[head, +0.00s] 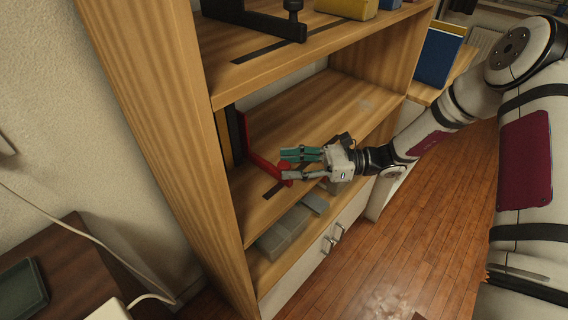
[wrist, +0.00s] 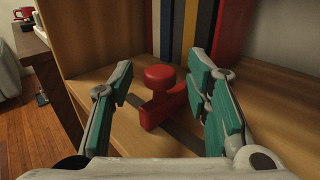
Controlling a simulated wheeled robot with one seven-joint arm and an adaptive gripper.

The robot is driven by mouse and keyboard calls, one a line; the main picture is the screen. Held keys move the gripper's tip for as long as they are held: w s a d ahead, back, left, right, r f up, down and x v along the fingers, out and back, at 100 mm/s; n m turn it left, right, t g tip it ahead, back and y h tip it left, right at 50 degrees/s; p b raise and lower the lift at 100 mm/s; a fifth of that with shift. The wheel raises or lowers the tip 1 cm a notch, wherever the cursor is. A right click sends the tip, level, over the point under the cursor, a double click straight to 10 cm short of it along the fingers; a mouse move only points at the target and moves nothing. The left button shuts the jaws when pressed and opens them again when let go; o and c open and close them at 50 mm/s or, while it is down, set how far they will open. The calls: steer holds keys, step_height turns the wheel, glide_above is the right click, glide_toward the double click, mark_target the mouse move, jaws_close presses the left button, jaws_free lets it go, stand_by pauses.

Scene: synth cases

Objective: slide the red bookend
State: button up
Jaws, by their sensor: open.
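The red bookend stands on the middle shelf of a wooden bookcase, over a dark strip. In the wrist view its red base and round knob (wrist: 160,77) lie between my fingers, a little beyond the fingertips. In the head view the red bookend (head: 262,165) is at the left of the shelf, beside upright books. My gripper (head: 286,165) is open, with teal-padded fingers reaching into the shelf at the bookend's near end. It also shows in the wrist view (wrist: 162,85), with a finger on each side of the knob. I cannot tell whether a finger touches it.
Several upright books (wrist: 172,35) stand behind the bookend. The shelf (head: 335,105) is bare to the right. The upper shelf holds a black bookend (head: 270,22). Grey boxes (head: 285,232) sit on the shelf below. The bookcase side panel (head: 165,110) is close on the left.

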steer(key=shift+s+a, duration=0.1)
steer(key=shift+a, duration=0.95)
jaws_close()
steer(key=w+d+b, duration=0.2)
steer(key=w+d, duration=0.2)
steer(key=w, duration=0.1)
steer(key=w+d+b, duration=0.2)
steer(key=w+d, duration=0.2)
steer(key=w, duration=0.1)
steer(key=w+d+b, duration=0.3)
steer(key=w+d, duration=0.1)
steer(key=w, duration=0.1)
steer(key=shift+w, duration=0.2)
jaws_free()
steer(key=shift+d, duration=0.15)
steer(key=w+d, duration=0.1)
steer(key=d, duration=1)
steer(key=shift+w+d, duration=0.25)
steer(key=shift+d, duration=0.15)
